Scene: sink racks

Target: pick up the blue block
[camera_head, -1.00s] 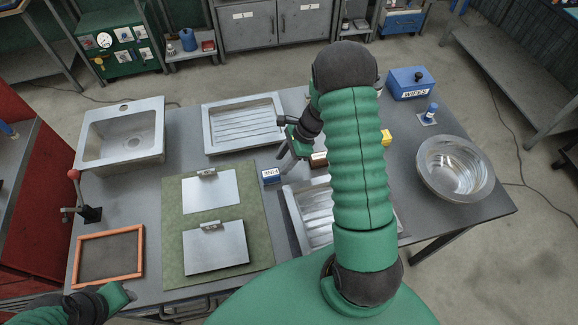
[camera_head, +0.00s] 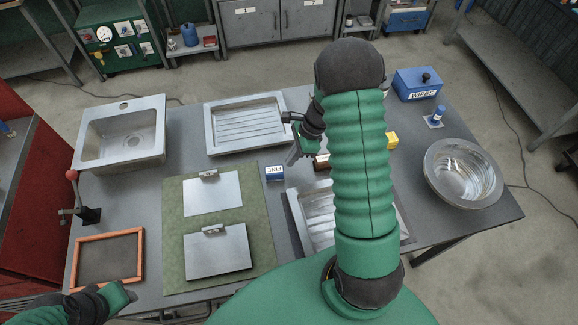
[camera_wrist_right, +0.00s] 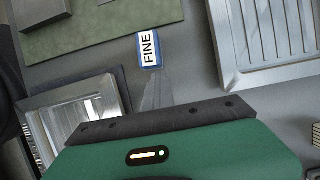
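The blue block (camera_head: 275,173), with a white label reading FINE, lies on the grey table just right of the green mat. It also shows in the right wrist view (camera_wrist_right: 150,52), beyond the gripper's dark front edge. My right gripper (camera_head: 297,154) is just up and right of the block in the head view, apart from it. Its fingers are mostly hidden, and their opening is unclear. My left gripper (camera_head: 125,293) is at the lower left, near the orange-framed panel, and its fingers are not clear.
The green mat (camera_head: 173,225) bears two metal plates. A ribbed metal tray (camera_head: 213,145) lies behind the block and another tray (camera_head: 300,215) in front of it, partly under my arm. A brown block (camera_head: 322,162) and a yellow block (camera_head: 391,140) stand to the right.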

